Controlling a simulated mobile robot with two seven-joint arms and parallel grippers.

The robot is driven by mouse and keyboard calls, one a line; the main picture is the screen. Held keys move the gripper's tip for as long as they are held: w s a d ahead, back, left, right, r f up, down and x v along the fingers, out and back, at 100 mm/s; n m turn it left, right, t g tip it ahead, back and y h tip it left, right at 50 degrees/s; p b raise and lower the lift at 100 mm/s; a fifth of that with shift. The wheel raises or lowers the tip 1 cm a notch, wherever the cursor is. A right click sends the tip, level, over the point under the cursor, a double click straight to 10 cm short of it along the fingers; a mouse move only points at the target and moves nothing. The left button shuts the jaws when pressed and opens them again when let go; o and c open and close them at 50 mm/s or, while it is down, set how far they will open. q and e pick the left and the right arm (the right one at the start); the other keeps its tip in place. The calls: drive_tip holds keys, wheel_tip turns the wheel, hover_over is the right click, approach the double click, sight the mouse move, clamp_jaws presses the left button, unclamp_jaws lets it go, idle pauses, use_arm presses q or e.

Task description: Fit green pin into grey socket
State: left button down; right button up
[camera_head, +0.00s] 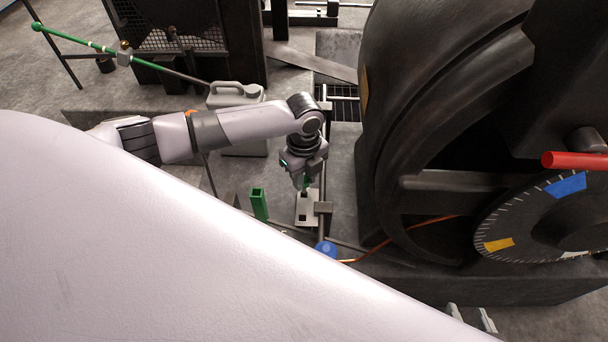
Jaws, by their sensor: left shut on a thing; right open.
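My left gripper (303,184) reaches in from the left and points down, shut on the green pin (307,183). Only a small strip of green shows between the fingers. A light grey plate (309,215) with dark openings, seemingly the grey socket, lies directly below the fingertips. The pin's lower end is hard to make out, so I cannot tell whether it touches or enters an opening. My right gripper (470,317) shows only as two separated fingertips at the bottom edge, open and empty, well away from the socket.
A green square tube (259,204) stands left of the plate. A blue knob (326,249) and an orange cable (385,243) lie in front. A large dark wheel (410,100) and a marked dial (530,222) fill the right. A grey canister (235,95) stands behind my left arm.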

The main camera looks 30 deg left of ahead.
use_arm(q)
drive_tip(key=shift+p, duration=0.55)
idle(0.6)
drive_tip(key=shift+f+b, duration=0.95)
drive_tip(key=shift+f, duration=1.05)
drive_tip(key=c, duration=0.8)
unclamp_jaws()
